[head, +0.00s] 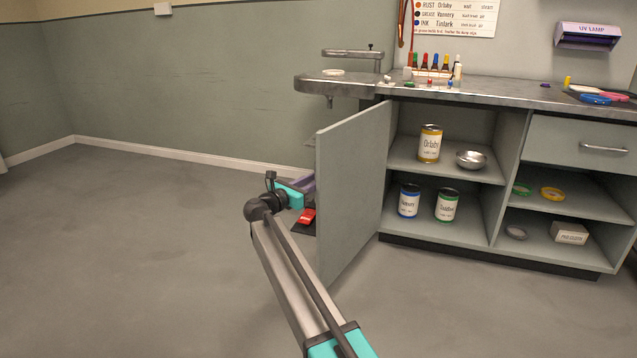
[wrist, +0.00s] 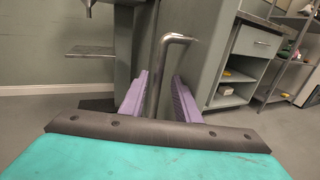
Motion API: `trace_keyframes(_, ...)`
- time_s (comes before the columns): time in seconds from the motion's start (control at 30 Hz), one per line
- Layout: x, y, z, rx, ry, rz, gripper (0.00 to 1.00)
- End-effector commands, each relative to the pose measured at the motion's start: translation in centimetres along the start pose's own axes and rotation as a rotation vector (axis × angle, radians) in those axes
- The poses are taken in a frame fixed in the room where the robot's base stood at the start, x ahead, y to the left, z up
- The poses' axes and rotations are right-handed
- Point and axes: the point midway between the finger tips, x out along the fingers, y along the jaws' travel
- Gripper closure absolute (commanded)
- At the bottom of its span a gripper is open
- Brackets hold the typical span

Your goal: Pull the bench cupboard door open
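The bench cupboard door (head: 352,190) stands wide open in the head view, swung out from its hinge side at the left of the cupboard. Its outer face with the handle is turned away from the head camera. In the wrist view the door (wrist: 209,50) carries a bent metal bar handle (wrist: 165,70). My gripper (head: 302,187) is at the outer side of the door, partly hidden by its edge. Its purple fingers, seen in the wrist view (wrist: 160,97), are apart, with the handle between them. I see no clear grip on the bar.
The open cupboard holds a yellow-labelled tin (head: 430,144), a metal bowl (head: 471,159), a blue tin (head: 409,201) and a green tin (head: 447,205). The bench top (head: 480,93) carries small bottles. A red item (head: 307,216) is low behind the door. Floor at left (head: 130,240) is clear.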

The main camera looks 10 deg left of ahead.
Motion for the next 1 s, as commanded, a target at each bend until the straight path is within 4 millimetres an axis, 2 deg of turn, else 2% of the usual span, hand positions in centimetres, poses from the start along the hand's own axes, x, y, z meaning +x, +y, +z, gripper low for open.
trace_keyframes(0.23,0.0,-0.1,0.0,0.001,0.000,-0.002,0.71)
trace_keyframes(0.47,-1.5,-0.2,0.2,0.001,0.000,-0.002,0.71)
trace_keyframes(1.0,-9.9,-0.2,0.2,0.000,0.000,-0.001,0.71)
